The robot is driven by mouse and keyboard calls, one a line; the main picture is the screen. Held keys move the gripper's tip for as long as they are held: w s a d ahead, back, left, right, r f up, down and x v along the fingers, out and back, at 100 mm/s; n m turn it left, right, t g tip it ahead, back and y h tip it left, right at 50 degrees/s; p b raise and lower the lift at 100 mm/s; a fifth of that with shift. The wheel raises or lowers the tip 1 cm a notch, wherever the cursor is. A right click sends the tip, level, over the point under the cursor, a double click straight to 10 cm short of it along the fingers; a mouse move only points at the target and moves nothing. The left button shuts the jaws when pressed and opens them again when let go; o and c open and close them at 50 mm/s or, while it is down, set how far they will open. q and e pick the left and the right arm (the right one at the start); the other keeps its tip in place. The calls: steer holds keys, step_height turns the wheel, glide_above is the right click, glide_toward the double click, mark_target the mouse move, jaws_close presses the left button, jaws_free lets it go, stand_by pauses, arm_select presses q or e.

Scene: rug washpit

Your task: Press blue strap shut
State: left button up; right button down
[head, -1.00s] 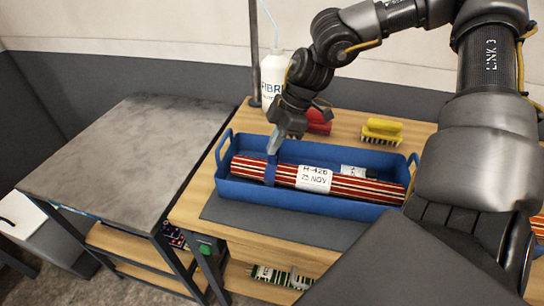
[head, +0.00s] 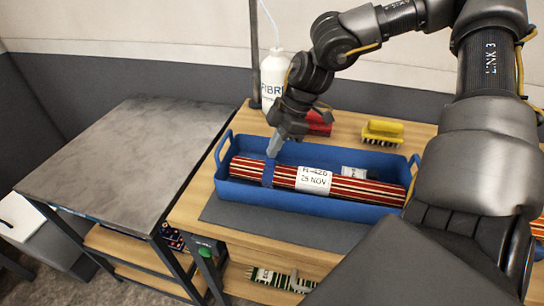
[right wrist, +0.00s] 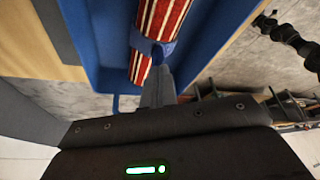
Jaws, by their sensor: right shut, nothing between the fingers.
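A rolled red and cream striped rug (head: 345,188) with a white label lies in a blue tray (head: 300,208). The blue strap (head: 268,174) wraps around the roll near its left end, and it also shows in the right wrist view (right wrist: 150,46). My right gripper (head: 273,152) is shut and empty, pointing down over the strap. In the right wrist view its fingertips (right wrist: 158,76) reach the strap's edge; I cannot tell whether they touch it. Whether the strap's end is fastened is hidden. My left gripper is not in view.
A white bottle (head: 274,72), a red object (head: 319,122) and a yellow brush (head: 382,132) stand behind the tray on the wooden bench. A bare grey table (head: 130,150) is at the left. A rolled green rug (head: 275,277) lies on the shelf below.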

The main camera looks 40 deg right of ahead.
step_height(320, 180, up, 8)
steer(key=p, duration=0.4)
steer(key=shift+p, duration=0.3)
steer(key=shift+f, duration=0.15)
